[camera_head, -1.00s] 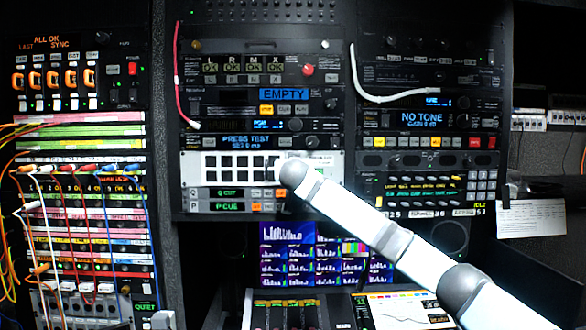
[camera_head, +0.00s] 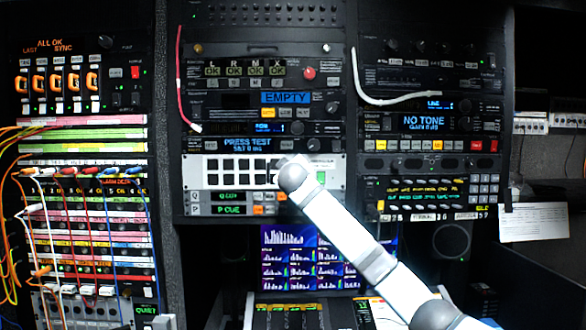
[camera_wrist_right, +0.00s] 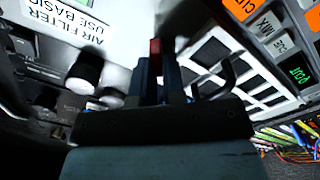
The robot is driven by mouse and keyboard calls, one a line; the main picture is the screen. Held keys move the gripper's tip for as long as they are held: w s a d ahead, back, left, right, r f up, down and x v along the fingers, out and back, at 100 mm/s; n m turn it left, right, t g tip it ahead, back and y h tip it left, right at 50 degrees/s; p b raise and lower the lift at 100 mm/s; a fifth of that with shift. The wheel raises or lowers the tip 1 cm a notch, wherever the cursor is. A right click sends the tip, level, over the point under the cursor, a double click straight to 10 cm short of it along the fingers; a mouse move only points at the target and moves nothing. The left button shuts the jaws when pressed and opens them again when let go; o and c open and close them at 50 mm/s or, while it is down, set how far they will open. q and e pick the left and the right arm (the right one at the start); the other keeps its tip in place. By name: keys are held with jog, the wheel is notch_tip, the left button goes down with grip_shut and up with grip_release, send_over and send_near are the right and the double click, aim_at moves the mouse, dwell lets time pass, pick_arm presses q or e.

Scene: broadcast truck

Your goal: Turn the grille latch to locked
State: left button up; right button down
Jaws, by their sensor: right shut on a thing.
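The white grille panel (camera_head: 235,169) with rows of dark square openings is in the middle rack; it also shows in the right wrist view (camera_wrist_right: 262,78). My right gripper (camera_wrist_right: 158,68) is at the panel's right part, its dark fingers shut on a small red-tipped piece (camera_wrist_right: 155,46), which looks like the grille latch. The fingers hide most of the latch, so I cannot tell its angle. My left gripper is not in view.
A black hooked handle (camera_wrist_right: 226,76) stands out close beside the fingers. Round knobs (camera_wrist_right: 85,72) and an air-filter label (camera_wrist_right: 75,25) are on the other side. Patch cables (camera_head: 75,200) hang at the left rack. A monitor (camera_head: 290,255) sits below.

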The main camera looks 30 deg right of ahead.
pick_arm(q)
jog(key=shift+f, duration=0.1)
pick_arm(e)
jog(key=shift+w+a+f+n, duration=0.1)
jog(key=shift+f+n, duration=0.1)
jog(key=shift+n, duration=2.1)
jog(key=shift+a+f+n, duration=0.1)
jog(key=shift+f+n, duration=0.1)
jog(key=shift+n, duration=2.1)
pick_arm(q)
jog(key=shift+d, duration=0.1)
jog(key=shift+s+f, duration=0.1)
pick_arm(e)
jog(key=c, duration=1.2)
grip_release()
